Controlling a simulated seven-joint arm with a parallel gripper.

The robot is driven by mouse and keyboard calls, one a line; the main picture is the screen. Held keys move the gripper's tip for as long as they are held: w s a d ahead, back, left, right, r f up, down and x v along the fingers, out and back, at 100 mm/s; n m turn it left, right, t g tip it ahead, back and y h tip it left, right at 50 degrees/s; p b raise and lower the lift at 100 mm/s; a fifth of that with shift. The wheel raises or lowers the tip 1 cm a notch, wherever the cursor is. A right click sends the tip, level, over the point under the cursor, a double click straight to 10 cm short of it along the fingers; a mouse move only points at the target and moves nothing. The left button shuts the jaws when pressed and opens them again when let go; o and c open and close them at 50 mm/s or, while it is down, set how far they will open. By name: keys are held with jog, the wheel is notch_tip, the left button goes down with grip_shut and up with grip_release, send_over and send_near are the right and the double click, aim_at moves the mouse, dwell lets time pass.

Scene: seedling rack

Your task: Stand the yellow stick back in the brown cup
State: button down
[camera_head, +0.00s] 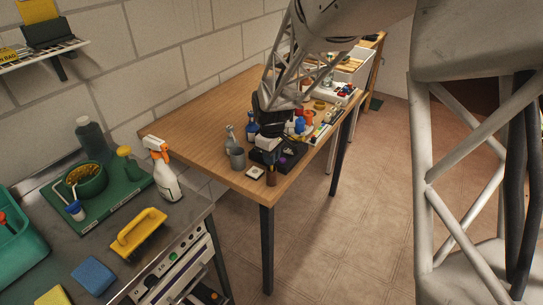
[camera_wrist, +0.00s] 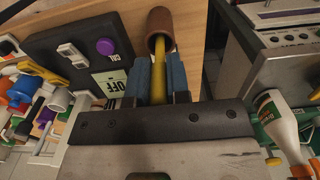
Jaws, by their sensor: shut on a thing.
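The brown cup (camera_wrist: 160,20) is at the top of the wrist view, on the wooden table. It also shows in the head view as a small brown shape (camera_head: 271,180) near the table's front corner. My gripper (camera_wrist: 160,80) is shut on the yellow stick (camera_wrist: 160,62), which lies between its two blue fingers. The stick's far end meets the cup's mouth in the wrist view; I cannot tell how deep it reaches inside. In the head view my gripper (camera_head: 268,145) is just above the cup, and the stick is too small to make out clearly.
A black device (camera_wrist: 75,45) with a purple knob lies close beside the cup. Several coloured bottles and items crowd behind my gripper. The table's left part is clear.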

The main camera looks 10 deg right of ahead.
jog(key=c, duration=1.1)
grip_release()
jog(key=shift+f, duration=0.1)
jog(key=shift+r, duration=0.2)
notch_tip(320, 180, up, 12)
jog(key=s+d+r+m+t, duration=0.1)
jog(key=s+r+m, duration=0.1)
jog(key=s, duration=0.9)
jog(key=s+d+r+m, duration=0.1)
jog(key=s+m, duration=0.3)
jog(key=s, duration=0.6)
jog(key=s+d+r+m+t, duration=0.1)
jog(key=s+r+m, duration=0.1)
jog(key=s, duration=0.9)
jog(key=shift+s+d+r+m+t, duration=0.3)
jog(key=shift+s+d+m, duration=0.1)
jog(key=shift+m, duration=0.2)
